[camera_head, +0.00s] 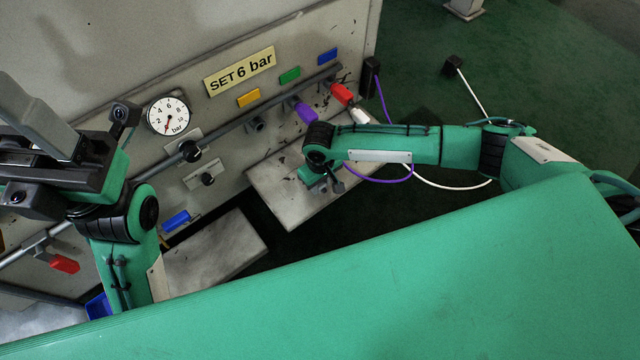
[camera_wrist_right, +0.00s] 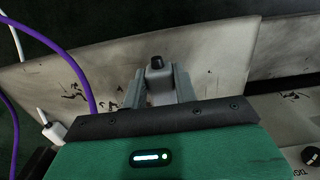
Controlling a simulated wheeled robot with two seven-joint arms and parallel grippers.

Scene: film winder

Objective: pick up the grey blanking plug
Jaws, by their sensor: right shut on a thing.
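The grey blanking plug (camera_wrist_right: 158,84) shows in the right wrist view as a small pale grey body with a dark end, between the two fingers of my right gripper (camera_wrist_right: 158,88). The right gripper is shut on it, over the worn pale shelf (camera_wrist_right: 107,62). I cannot tell whether the plug touches the shelf. In the head view my right gripper (camera_head: 322,184) is over the same shelf, mostly hidden by my wrist, and the plug cannot be made out. My left gripper (camera_head: 38,118) is raised at the left edge in front of the machine, and its jaw opening is unclear.
The panel has a gauge (camera_head: 168,116), a "SET 6 bar" sign (camera_head: 240,71), a pipe with fittings, and purple (camera_head: 306,113), red (camera_head: 341,94) and white (camera_head: 362,116) connectors. Purple and white hoses (camera_head: 452,186) loop below my right forearm. A second shelf (camera_head: 213,254) is at lower left.

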